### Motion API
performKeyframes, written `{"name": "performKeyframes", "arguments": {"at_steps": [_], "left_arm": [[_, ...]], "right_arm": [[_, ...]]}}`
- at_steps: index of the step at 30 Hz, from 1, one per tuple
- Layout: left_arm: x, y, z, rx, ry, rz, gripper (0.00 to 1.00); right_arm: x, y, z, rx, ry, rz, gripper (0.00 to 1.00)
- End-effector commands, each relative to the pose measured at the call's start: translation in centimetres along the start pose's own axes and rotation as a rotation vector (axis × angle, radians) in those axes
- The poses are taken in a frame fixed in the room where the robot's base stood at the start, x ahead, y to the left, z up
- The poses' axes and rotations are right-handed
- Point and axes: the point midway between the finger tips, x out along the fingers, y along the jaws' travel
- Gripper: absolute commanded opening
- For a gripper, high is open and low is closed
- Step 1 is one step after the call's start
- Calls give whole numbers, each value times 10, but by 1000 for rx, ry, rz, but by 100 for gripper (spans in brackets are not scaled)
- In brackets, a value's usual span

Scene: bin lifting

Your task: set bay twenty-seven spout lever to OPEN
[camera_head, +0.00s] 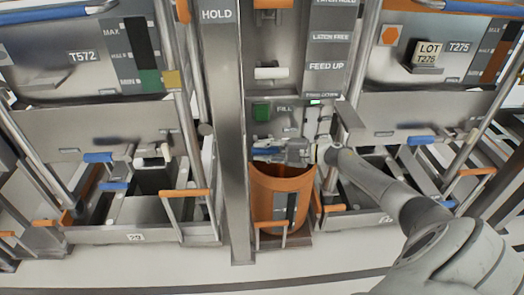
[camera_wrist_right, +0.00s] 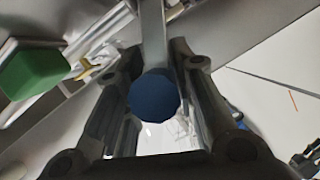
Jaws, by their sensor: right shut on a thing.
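The spout lever shows in the right wrist view as a grey bar with a dark blue round grip (camera_wrist_right: 155,97) at its end. My right gripper (camera_wrist_right: 150,68) has its dark fingers on either side of this grip and is shut on it. In the head view my right gripper (camera_head: 283,152) is at the centre panel, below the green FILL block (camera_head: 262,111) and just above an orange bin (camera_head: 282,187). There the gripper and arm largely hide the lever, and its marked position cannot be read. My left gripper is not in view.
A tall grey post marked HOLD (camera_head: 220,120) stands left of the bin. Bays with blue and orange handles lie on both sides; the left one carries a plate reading 29 (camera_head: 135,237). The green block (camera_wrist_right: 35,70) is close in the wrist view. The pale floor in front is clear.

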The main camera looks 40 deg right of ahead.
Motion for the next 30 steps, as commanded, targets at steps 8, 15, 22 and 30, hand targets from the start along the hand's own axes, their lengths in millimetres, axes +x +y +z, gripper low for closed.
{"name": "performKeyframes", "arguments": {"at_steps": [8, 15, 22, 30], "left_arm": [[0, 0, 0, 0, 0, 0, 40], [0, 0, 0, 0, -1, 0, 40], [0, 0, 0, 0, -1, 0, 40], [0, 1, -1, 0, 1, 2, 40]], "right_arm": [[0, 4, 1, 3, 0, 5, 0], [0, 4, 0, 2, 0, 5, 41], [0, 2, 0, 2, 1, 2, 46], [-10, 0, 0, 2, 0, -1, 46]]}}
